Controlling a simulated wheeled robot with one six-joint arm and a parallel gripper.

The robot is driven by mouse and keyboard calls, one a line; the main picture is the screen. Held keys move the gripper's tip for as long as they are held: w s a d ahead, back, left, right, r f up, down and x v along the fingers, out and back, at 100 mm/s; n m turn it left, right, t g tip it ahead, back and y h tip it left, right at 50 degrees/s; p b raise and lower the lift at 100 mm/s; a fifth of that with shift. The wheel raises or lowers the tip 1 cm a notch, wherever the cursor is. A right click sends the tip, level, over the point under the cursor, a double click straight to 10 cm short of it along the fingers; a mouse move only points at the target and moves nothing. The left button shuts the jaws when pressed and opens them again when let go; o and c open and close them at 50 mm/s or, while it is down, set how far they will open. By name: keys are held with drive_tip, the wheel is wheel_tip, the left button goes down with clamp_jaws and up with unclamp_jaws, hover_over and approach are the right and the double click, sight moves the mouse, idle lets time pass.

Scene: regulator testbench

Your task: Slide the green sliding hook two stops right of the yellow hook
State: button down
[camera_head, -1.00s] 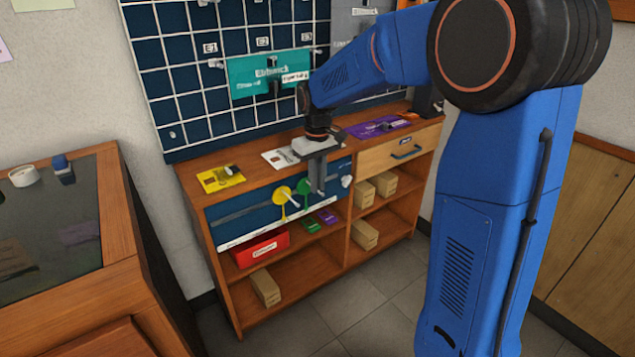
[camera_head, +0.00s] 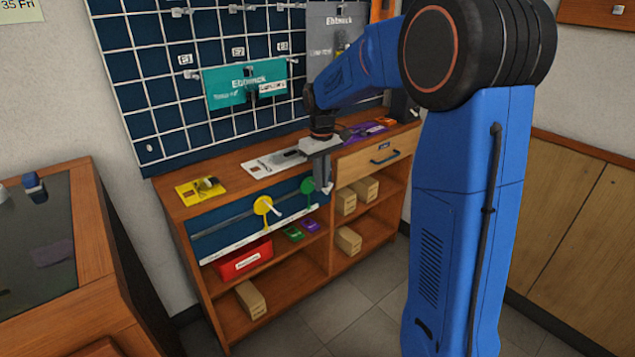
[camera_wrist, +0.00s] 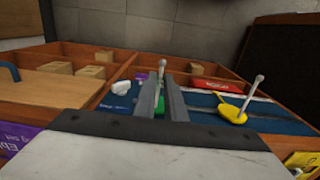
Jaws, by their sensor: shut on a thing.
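The green sliding hook (camera_head: 307,188) sits on the dark blue rail panel (camera_head: 215,228) on the front of the bench, right of the yellow hook (camera_head: 263,207). A clear gap separates the two hooks. My gripper (camera_head: 324,180) points down in front of the rail's right part and is shut on the green hook. In the wrist view, the green hook (camera_wrist: 159,104) shows between my finger plates, with its pale peg rising there. The yellow hook (camera_wrist: 232,108) stands to the right in that view. The stop marks are too small to read.
A white knob (camera_wrist: 120,88) is beside the rail in the wrist view. A red box (camera_head: 243,261) and small cartons fill the shelves below. A gridded pegboard (camera_head: 180,105) rises behind.

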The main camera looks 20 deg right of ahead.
drive_tip(key=shift+w+d, duration=0.1)
drive_tip(key=shift+d, duration=0.05)
drive_tip(key=c, duration=1.8)
unclamp_jaws()
drive_tip(key=shift+d, duration=0.1)
wheel_tip(320, 180, up, 17)
drive_tip(key=shift+r, duration=0.2)
drive_tip(key=s+f+m+t, duration=0.1)
drive_tip(key=s+f, duration=0.3)
drive_tip(key=s, duration=0.8)
drive_tip(key=s+a+f+m+t, duration=0.1)
drive_tip(key=s+f, duration=0.4)
drive_tip(key=s, duration=0.7)
drive_tip(key=s+a+f+m+t, duration=0.1)
drive_tip(key=s+f, duration=0.3)
drive_tip(key=s, duration=0.8)
drive_tip(key=shift+s+f+m+t, duration=0.2)
drive_tip(key=shift+m+t, duration=0.1)
drive_tip(key=shift+t, duration=0.6)
